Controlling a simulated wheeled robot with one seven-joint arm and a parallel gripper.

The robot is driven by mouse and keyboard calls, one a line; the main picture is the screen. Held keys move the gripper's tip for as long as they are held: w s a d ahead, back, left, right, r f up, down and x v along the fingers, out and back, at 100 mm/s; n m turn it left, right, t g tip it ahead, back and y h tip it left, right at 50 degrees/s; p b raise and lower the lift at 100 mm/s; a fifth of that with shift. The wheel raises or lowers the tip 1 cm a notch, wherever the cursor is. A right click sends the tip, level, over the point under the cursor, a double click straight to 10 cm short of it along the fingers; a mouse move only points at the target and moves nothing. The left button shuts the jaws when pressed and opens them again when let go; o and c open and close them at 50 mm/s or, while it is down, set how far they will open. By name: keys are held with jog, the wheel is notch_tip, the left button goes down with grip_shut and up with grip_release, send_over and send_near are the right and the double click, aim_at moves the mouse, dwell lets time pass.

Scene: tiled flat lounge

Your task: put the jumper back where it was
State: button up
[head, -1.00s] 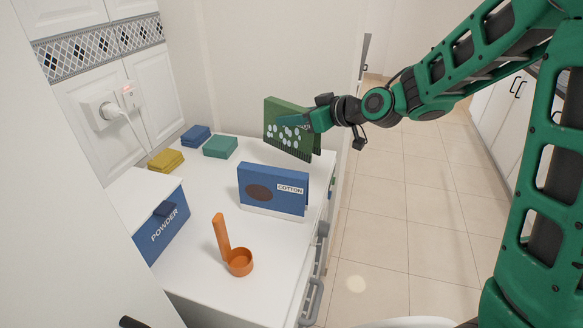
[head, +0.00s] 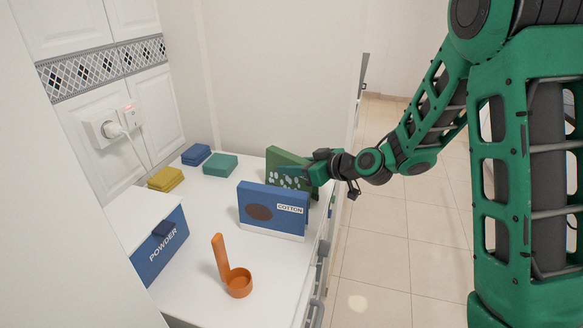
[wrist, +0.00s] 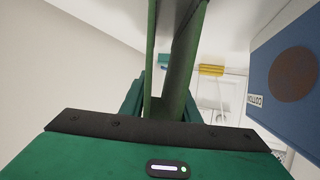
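My gripper (head: 308,170) is shut on a green, upright, box-like item (head: 288,157) with white spots on its face. It stands at the counter's far right, behind the blue COTTON box (head: 273,209), which hides its lower part. I cannot tell whether its base touches the counter. In the wrist view the green item (wrist: 180,75) runs up between the fingers. No item is plainly a jumper; three folded cloth-like pieces lie at the back: blue (head: 196,154), teal (head: 220,164) and yellow (head: 166,179). The yellow piece also shows in the wrist view (wrist: 211,70).
The white counter (head: 205,210) has free room in its middle. A blue POWDER box (head: 162,245) stands front left, and an orange scoop (head: 238,283) stands near the front. A wall socket with a plug (head: 105,130) is at the left. Tiled floor lies to the right.

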jog(key=o, duration=0.4)
jog(key=v, duration=1.2)
jog(key=shift+d+f, duration=0.1)
jog(key=s+d+f+m+g+h, duration=0.2)
jog(key=s+d+m+g+h, duration=0.15)
jog(key=s+d, duration=0.5)
jog(key=s+d+f+m+g+h, duration=0.2)
jog(key=s+d+f+m+h, duration=0.15)
jog(key=s+d, duration=0.55)
jog(key=s+d+r+m+g+h, duration=0.1)
jog(key=s+d+m+g, duration=0.1)
jog(key=s+d+m, duration=0.2)
jog(key=s+d+r+m+g+h, duration=0.1)
jog(key=s+d+m, duration=0.3)
jog(key=s, duration=0.7)
jog(key=shift+s+d+r+g, duration=0.15)
jog(key=shift+d+r+g, duration=0.05)
jog(key=shift+r+g, duration=0.4)
